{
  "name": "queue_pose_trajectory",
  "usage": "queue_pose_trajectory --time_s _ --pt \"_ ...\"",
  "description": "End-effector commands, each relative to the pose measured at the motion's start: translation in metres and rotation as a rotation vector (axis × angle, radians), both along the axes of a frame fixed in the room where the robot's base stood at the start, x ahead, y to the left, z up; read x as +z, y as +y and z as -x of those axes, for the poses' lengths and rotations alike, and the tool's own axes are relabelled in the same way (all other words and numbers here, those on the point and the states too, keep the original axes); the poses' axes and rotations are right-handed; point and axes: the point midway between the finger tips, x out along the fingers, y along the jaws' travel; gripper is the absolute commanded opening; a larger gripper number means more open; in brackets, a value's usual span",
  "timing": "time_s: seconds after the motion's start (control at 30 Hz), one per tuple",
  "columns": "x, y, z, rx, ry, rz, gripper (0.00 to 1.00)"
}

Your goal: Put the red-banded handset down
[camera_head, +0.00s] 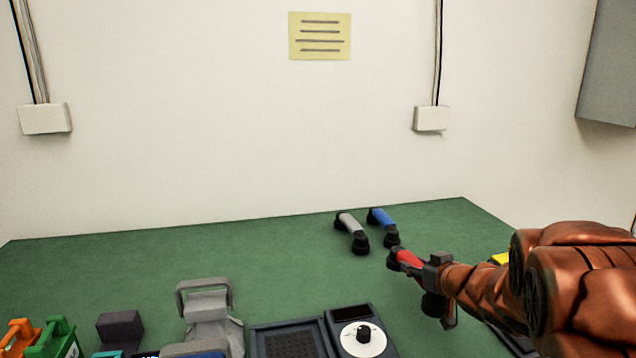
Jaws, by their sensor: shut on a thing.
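The red-banded handset (408,258) has a red grip and dark ends. It is held by my gripper (437,275), which is shut on it at the right of centre in the head view. The gripper hides part of the handset's middle. Its lower dark end shows below the jaws. I cannot tell whether the handset touches the green table (270,270). A grey-banded handset (350,228) and a blue-banded handset (383,222) lie side by side on the table, just behind and to the left of it.
A dark unit with a white dial (363,338) and a grey stand (207,305) line the front edge. A dark block (120,329) and green and orange items (57,337) are at front left. A wall stands behind.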

Motion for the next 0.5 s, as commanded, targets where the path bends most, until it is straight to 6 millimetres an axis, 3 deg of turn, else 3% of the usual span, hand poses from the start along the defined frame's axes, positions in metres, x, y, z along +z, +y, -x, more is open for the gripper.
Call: queue_pose_trajectory --time_s 0.27,0.5 --pt "-0.006 0.045 -0.014 0.017 0.014 -0.008 0.00" --pt "0.031 0.042 -0.014 0.012 0.013 -0.008 0.00"
